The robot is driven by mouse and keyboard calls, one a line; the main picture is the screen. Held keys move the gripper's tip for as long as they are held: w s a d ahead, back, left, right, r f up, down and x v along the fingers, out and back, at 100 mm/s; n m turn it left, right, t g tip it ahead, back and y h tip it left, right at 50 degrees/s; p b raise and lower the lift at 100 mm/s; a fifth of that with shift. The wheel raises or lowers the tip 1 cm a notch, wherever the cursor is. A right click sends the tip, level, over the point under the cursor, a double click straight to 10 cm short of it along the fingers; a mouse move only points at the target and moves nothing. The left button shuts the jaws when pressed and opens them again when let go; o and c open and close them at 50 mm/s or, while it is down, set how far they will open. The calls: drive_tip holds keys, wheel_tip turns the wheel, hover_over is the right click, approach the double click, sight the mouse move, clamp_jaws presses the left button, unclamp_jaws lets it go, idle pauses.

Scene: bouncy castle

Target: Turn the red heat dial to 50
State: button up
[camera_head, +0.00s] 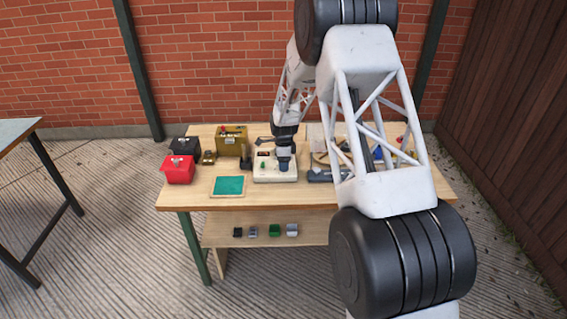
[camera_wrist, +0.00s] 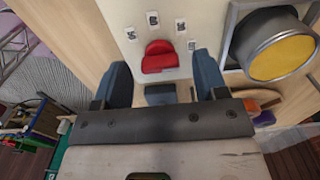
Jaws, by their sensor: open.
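The red heat dial (camera_wrist: 160,58) sits on a cream panel (camera_wrist: 190,12) in the wrist view. Several small white labels with dark, unreadable marks stand around it. My gripper (camera_wrist: 163,76) is open; its two blue-grey fingers are spread left and right, with the dial ahead of and between their tips. I cannot tell whether either finger touches it. In the head view my gripper (camera_head: 285,163) points down over a cream box (camera_head: 262,175) on the workbench. The dial is not discernible in that view.
A yellow round part in a grey ring (camera_wrist: 283,56) stands close right of my right finger. On the workbench (camera_head: 200,202) are a red box (camera_head: 178,170), a black box (camera_head: 185,146), an olive box (camera_head: 231,138) and a green mat (camera_head: 229,186). Small blocks lie on the lower shelf (camera_head: 262,241).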

drive_tip(key=shift+f, duration=0.2)
drive_tip(key=shift+c, duration=0.3)
drive_tip(key=c, duration=0.9)
drive_tip(key=shift+o, duration=0.2)
